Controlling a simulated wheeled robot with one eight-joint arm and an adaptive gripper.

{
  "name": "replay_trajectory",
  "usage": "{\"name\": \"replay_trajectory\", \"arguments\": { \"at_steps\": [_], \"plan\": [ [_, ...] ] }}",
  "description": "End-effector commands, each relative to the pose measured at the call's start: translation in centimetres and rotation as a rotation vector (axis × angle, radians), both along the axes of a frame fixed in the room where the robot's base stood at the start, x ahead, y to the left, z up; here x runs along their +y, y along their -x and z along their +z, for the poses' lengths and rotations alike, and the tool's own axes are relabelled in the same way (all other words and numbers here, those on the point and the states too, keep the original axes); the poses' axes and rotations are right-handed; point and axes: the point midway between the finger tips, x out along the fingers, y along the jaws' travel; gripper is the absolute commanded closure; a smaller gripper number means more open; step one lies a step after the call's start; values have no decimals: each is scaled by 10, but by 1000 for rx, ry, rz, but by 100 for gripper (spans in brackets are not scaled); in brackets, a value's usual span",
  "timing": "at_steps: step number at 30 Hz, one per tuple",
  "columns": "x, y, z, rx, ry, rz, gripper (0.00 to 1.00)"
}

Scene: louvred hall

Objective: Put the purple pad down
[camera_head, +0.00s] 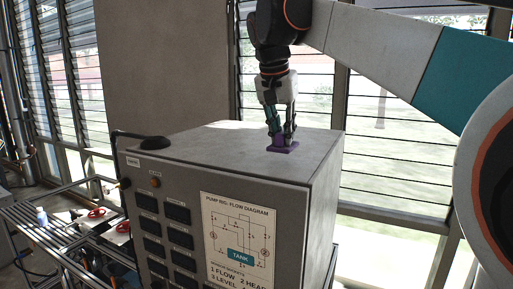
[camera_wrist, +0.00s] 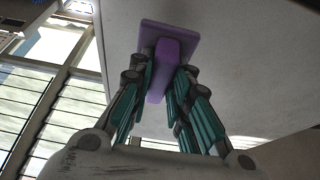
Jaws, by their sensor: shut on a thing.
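The purple pad (camera_head: 283,149) is a flat plate with a raised grip block on it. It is at the top of the grey cabinet (camera_head: 215,140), towards the right part of the top face. My gripper (camera_head: 281,135) points down and is shut on the pad's raised block. In the wrist view the purple pad (camera_wrist: 168,35) shows beyond my gripper (camera_wrist: 163,85), with the fingers on both sides of the block. The plate looks on or very close to the cabinet top; I cannot tell if it touches.
A black handset-like object (camera_head: 143,139) lies at the cabinet top's left edge. The rest of the top is clear. A metal rack (camera_head: 60,235) with red-handled items stands at the left. Louvred windows (camera_head: 390,110) are behind.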

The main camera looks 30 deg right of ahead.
Motion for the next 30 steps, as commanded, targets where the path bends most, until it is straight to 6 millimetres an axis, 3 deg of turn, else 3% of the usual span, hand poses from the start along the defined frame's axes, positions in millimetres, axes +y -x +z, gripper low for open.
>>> {"name": "replay_trajectory", "arguments": {
  "at_steps": [12,23,24,26,27,30],
  "plan": [
    [0,1,-41,0,0,0,100],
    [1,2,-44,0,0,0,100],
    [1,2,-44,0,0,0,80],
    [1,2,-44,0,0,0,66],
    [1,2,-44,0,0,0,62],
    [1,3,-44,0,0,0,62]
  ]
}}
